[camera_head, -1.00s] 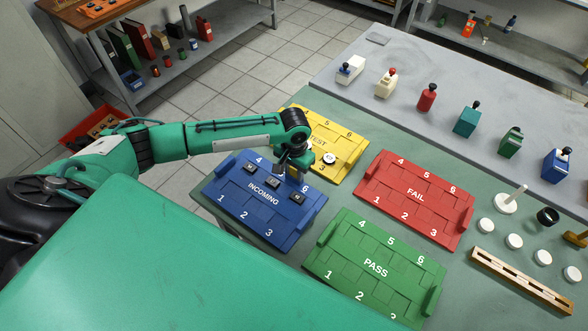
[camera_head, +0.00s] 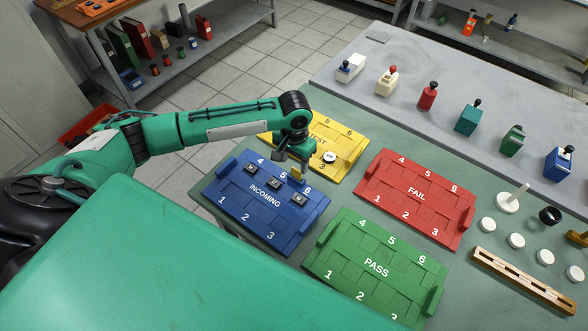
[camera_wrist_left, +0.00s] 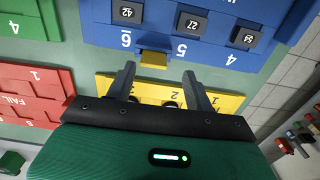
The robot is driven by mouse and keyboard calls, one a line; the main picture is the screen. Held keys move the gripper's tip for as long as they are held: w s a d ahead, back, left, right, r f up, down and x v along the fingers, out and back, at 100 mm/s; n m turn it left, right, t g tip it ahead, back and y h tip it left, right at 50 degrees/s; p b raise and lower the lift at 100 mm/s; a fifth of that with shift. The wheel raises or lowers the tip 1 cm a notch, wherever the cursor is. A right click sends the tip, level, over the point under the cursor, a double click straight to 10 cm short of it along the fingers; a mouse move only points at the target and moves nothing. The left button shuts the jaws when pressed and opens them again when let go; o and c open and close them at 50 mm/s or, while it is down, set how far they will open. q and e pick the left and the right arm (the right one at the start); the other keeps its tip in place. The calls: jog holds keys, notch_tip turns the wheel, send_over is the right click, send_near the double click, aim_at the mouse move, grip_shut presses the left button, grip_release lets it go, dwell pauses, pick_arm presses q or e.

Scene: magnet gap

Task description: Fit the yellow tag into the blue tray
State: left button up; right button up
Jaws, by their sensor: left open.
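The yellow tag (camera_head: 296,171) shows at the far edge of the blue tray (camera_head: 233,205), near number 6. In the left wrist view, the tag (camera_wrist_left: 153,61) overlaps the blue tray's edge (camera_wrist_left: 205,62). How deep it sits there I cannot tell. My left gripper (camera_head: 296,161) is over that edge. In the wrist view its open fingers (camera_wrist_left: 158,73) stand apart on either side of the tag, with visible space between each finger and the tag. My right gripper is not in view.
The yellow TEST tray (camera_head: 345,143) lies just behind, with a white round piece (camera_head: 330,157). The red FAIL tray (camera_head: 375,180) and green PASS tray (camera_head: 345,225) lie to the right. Three dark numbered blocks, one of them here (camera_head: 272,183), sit in the blue tray.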

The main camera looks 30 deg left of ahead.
aim_at(294, 168)
pick_arm(q)
notch_tip(294, 168, up, 8)
jog(key=shift+b, duration=0.3)
jog(key=shift+f, duration=0.1)
dwell(0.3)
